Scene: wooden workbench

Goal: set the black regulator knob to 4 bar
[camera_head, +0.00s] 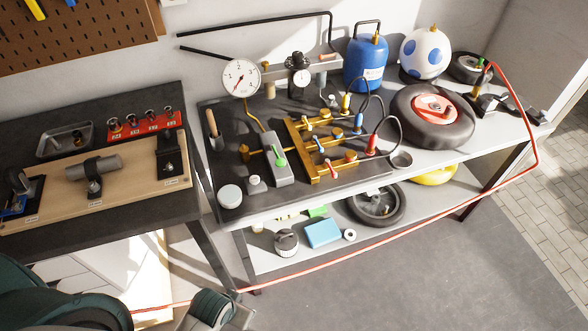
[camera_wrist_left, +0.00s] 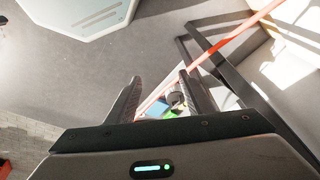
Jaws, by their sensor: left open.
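The black regulator knob (camera_head: 296,58) sits on the regulator at the back of the bench, just above a small white dial gauge (camera_head: 302,77). Its setting is too small to read. My left gripper (camera_wrist_left: 160,77) shows in the left wrist view with its two fingers apart and nothing between them. It is low in front of the bench, well away from the knob. In the head view part of my left arm shows at the bottom left, but the fingertips are not clear. My right gripper is in neither view.
A large round gauge (camera_head: 241,77) stands left of the regulator. A brass manifold (camera_head: 322,143) and a grey block with a green lever (camera_head: 277,158) lie in front. A blue gas cylinder (camera_head: 366,62) stands to the right. A red hose (camera_head: 400,227) crosses before the bench.

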